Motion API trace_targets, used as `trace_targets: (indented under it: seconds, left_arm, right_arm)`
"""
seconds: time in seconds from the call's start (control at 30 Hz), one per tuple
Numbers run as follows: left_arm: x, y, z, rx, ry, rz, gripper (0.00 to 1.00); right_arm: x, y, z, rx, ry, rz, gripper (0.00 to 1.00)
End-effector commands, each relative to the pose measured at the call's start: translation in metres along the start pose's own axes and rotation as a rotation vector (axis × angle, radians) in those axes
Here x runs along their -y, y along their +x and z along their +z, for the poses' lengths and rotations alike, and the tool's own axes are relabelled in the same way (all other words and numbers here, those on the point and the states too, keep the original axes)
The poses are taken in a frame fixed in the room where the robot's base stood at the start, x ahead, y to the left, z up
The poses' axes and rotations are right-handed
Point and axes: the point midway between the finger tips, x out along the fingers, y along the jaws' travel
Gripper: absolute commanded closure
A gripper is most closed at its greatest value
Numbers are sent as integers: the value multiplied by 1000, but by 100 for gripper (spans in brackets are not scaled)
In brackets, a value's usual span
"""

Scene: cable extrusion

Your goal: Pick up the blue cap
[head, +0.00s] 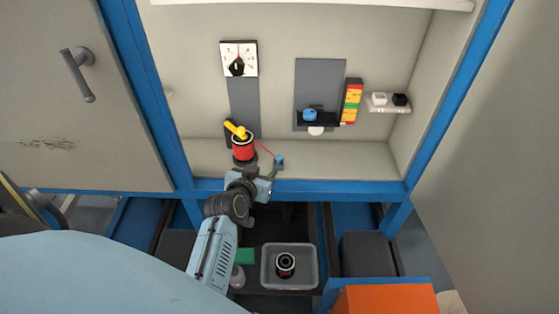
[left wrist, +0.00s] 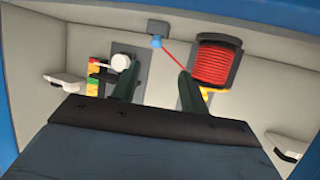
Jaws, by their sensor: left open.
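A round blue cap (head: 309,114) sits on a black bracket in front of a grey panel on the cabinet's back wall. A small blue block (head: 279,160) is at the end of a thin red cable, and shows in the left wrist view (left wrist: 156,41). My left gripper (head: 271,178) is at the cabinet's front edge, just below the blue block and well below the round cap. In the left wrist view its two fingers (left wrist: 158,88) are apart with nothing between them. The round cap cannot be made out in that view. My right gripper is not in view.
A red cable spool (head: 243,150) with a yellow piece on top stands left of the gripper. Stacked coloured blocks (head: 352,100) and a small white shelf (head: 388,107) are right of the cap. A grey tray (head: 265,280) lies below. The cabinet floor's right half is clear.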

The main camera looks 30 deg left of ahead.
Motion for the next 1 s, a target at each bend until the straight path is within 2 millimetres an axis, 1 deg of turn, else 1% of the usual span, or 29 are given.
trace_targets:
  seconds: [0.03,0.13,0.2,0.43,0.6,0.7,0.8,1.0]
  left_arm:
    - [-1,11,0,-2,-1,1,55]
    - [0,27,1,-1,-1,1,55]
    - [0,34,1,-1,0,0,55]
    - [-3,48,1,-1,-1,1,55]
    - [-9,72,4,-1,-3,2,55]
    - [-8,84,4,-1,0,1,55]
    - [-8,91,4,-1,-1,1,55]
    - [-8,92,4,0,1,0,55]
  right_arm:
    - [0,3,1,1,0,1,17]
    - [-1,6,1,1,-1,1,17]
    - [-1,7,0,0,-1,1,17]
    - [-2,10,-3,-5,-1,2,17]
    - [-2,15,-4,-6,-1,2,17]
    - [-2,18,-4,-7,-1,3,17]
    - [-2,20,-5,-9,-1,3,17]
    - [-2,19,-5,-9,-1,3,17]
